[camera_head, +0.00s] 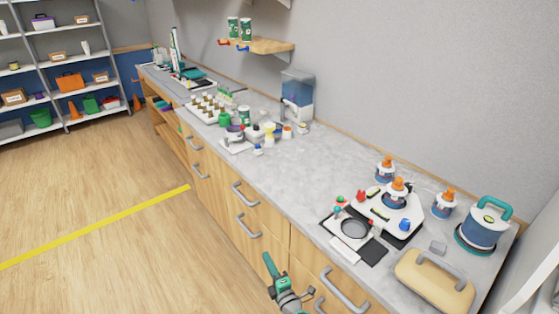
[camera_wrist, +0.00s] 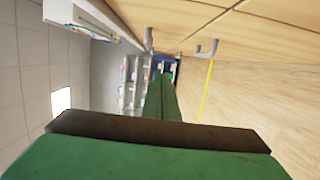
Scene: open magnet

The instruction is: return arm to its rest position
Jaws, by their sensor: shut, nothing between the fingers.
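My gripper (camera_head: 268,265) shows at the bottom of the head view, in front of the wooden drawers and below the counter edge. It is green at the tip, with grey and dark wrist parts behind it. It is shut and empty. In the wrist view the green and dark finger parts (camera_wrist: 160,150) fill the bottom of the picture. That view is turned sideways, with drawer fronts along the top and the floor at the right.
The grey counter (camera_head: 290,175) runs along the wall. A beige case with a handle (camera_head: 435,282) and a blue pot-like vessel (camera_head: 486,225) stand at its near right end. Drawer handles (camera_head: 345,290) stick out close to my gripper. The wooden floor (camera_head: 110,220) at the left is clear.

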